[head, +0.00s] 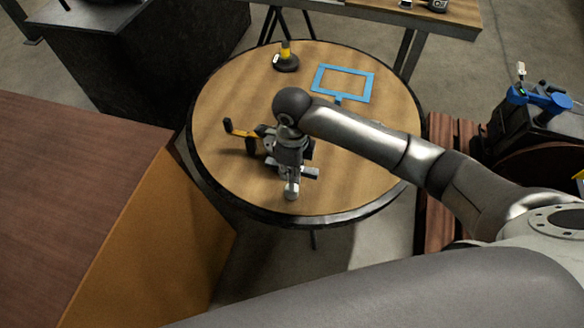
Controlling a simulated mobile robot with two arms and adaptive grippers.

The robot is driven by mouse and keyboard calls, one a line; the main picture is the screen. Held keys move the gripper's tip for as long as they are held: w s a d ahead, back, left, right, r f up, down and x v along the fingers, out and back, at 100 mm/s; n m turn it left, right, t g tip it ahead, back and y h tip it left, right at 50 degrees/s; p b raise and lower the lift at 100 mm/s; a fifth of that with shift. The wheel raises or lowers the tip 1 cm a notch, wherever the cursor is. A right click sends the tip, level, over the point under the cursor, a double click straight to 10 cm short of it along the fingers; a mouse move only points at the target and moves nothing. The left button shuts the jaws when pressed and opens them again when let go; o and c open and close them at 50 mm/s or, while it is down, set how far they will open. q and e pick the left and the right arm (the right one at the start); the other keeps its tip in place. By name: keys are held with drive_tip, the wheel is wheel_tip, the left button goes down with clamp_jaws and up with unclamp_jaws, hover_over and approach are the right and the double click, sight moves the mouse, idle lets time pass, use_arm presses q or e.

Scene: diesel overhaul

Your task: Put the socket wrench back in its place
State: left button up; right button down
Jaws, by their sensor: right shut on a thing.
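My right gripper (287,166) hangs down over the near half of the round wooden table (225,100), below my wrist. It is shut on a silver tool (292,187) that looks like the socket wrench. The tool has a rounded end towards the near table edge and a short crossbar to its right. My gripper and wrist hide much of it, and I cannot tell whether it touches the table. A yellow and black item (241,132) lies just left of my gripper, partly covered by it. My left gripper is not in view.
A blue rectangular frame (318,80) lies at the table's far right. A black-based item with a yellow top (286,60) stands at the far edge. A brown-topped cabinet (70,170) is at left, a bench (440,15) behind. The table's left and right sides are clear.

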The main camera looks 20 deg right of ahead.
drive_tip(key=shift+f+b, duration=0.4)
drive_tip(key=shift+f, duration=0.2)
drive_tip(key=c, duration=1.3)
unclamp_jaws()
drive_tip(key=shift+o, duration=0.3)
drive_tip(key=o, duration=0.5)
drive_tip(key=shift+r, duration=0.1)
drive_tip(key=shift+r+p, duration=2.95)
drive_tip(key=shift+r, duration=1.5)
